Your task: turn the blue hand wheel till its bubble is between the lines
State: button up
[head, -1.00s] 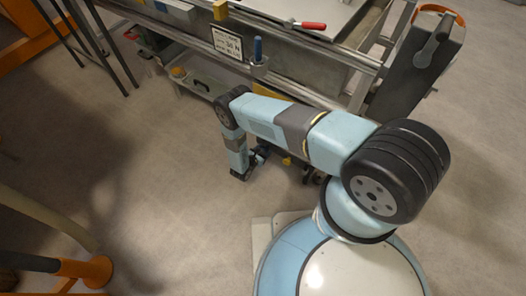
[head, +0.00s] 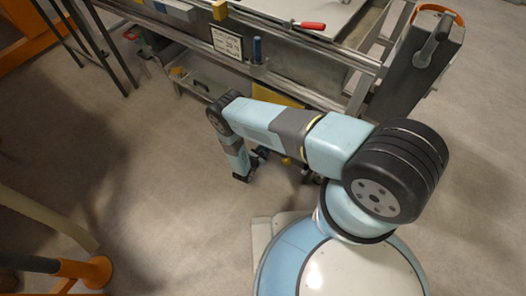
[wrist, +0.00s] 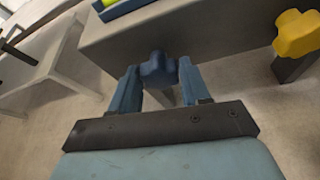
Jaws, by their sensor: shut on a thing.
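The blue hand wheel (wrist: 158,70) is a lobed knob in the middle of the wrist view. My gripper (wrist: 160,78) is shut on it, with one blue finger at each side. A blue-framed level with a yellow-green vial (wrist: 113,4) shows only in part at the top edge of the wrist view. Its bubble and lines cannot be made out. In the head view my gripper (head: 259,157) is small and dark, low beside the sandbed frame, and the wheel cannot be told apart there.
A yellow hand wheel (wrist: 297,34) stands to the right on a dark post. The grey sandbed side (wrist: 220,28) is just beyond the blue wheel. A grey box with an orange handle (head: 422,62) stands at the frame's right end.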

jog(key=m+t+y, duration=0.1)
jog(key=m, duration=0.2)
jog(key=shift+t+y, duration=0.3)
jog(key=shift+s+d+f+m+t+y, duration=0.1)
jog(key=shift+m+t+y, duration=0.1)
jog(key=shift+m+t, duration=0.4)
jog(key=shift+f+m+t+y, duration=0.1)
jog(key=shift+m+t+y, duration=0.1)
jog(key=shift+m, duration=0.7)
jog(key=o, duration=1)
jog(key=shift+o, duration=0.2)
jog(key=shift+s+r, duration=0.1)
jog(key=shift+s, duration=0.05)
jog(key=v, duration=1.3)
jog(key=shift+s, duration=0.25)
